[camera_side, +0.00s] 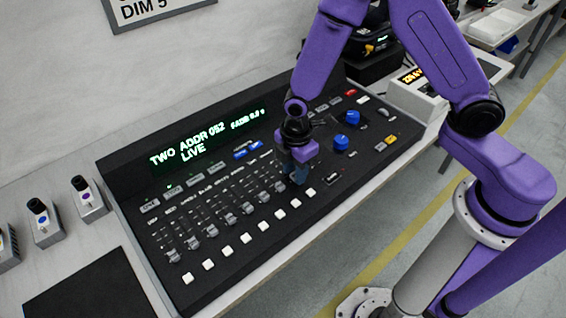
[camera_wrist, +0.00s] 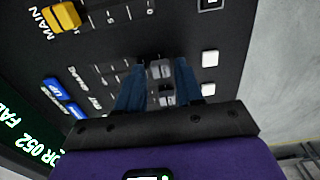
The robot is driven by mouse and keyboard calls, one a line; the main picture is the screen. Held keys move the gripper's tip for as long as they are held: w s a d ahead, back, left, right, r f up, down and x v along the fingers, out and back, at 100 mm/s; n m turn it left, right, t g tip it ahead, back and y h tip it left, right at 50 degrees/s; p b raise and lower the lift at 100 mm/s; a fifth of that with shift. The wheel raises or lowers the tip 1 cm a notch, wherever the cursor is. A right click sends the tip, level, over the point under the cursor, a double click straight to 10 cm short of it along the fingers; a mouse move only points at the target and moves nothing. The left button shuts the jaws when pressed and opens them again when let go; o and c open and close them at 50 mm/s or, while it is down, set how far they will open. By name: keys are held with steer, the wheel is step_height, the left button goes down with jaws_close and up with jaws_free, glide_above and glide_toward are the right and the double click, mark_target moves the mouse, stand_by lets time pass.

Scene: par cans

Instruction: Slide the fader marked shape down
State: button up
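The black lighting console (camera_side: 120,170) carries a row of vertical faders with grey caps, several to the left (camera_side: 210,230) of my gripper. My gripper (camera_side: 299,172) is low over the right end of this row. In the wrist view, the two blue fingers of my gripper (camera_wrist: 160,75) stand apart on either side of a grey fader cap (camera_wrist: 161,69). Small gaps seem to show beside the cap; contact cannot be told. A second grey cap (camera_wrist: 167,98) shows closer to the gripper's palm.
White buttons (camera_side: 246,252) line the console's front edge. Blue knobs (camera_side: 341,142) stand to the right of my gripper. A yellow cap (camera_wrist: 61,17) marked MAIN shows in the wrist view. The green-lit display (camera_side: 208,137) is behind the faders.

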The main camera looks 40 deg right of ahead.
mark_target(294, 174)
steer(key=shift+r, duration=3)
steer(key=shift+s+d+r, duration=0.1)
steer(key=shift+s+r, duration=0.15)
steer(key=shift+r, duration=0.05)
steer(key=s+d+r+m, duration=0.2)
steer(key=s+d+r, duration=0.3)
steer(key=s, duration=0.5)
steer(key=s+d+r+m, duration=0.3)
steer(key=s+d+r, duration=0.3)
steer(key=s, duration=0.5)
steer(key=shift+s+d+r, duration=0.15)
steer(key=shift+r, duration=0.8)
stand_by(0.3)
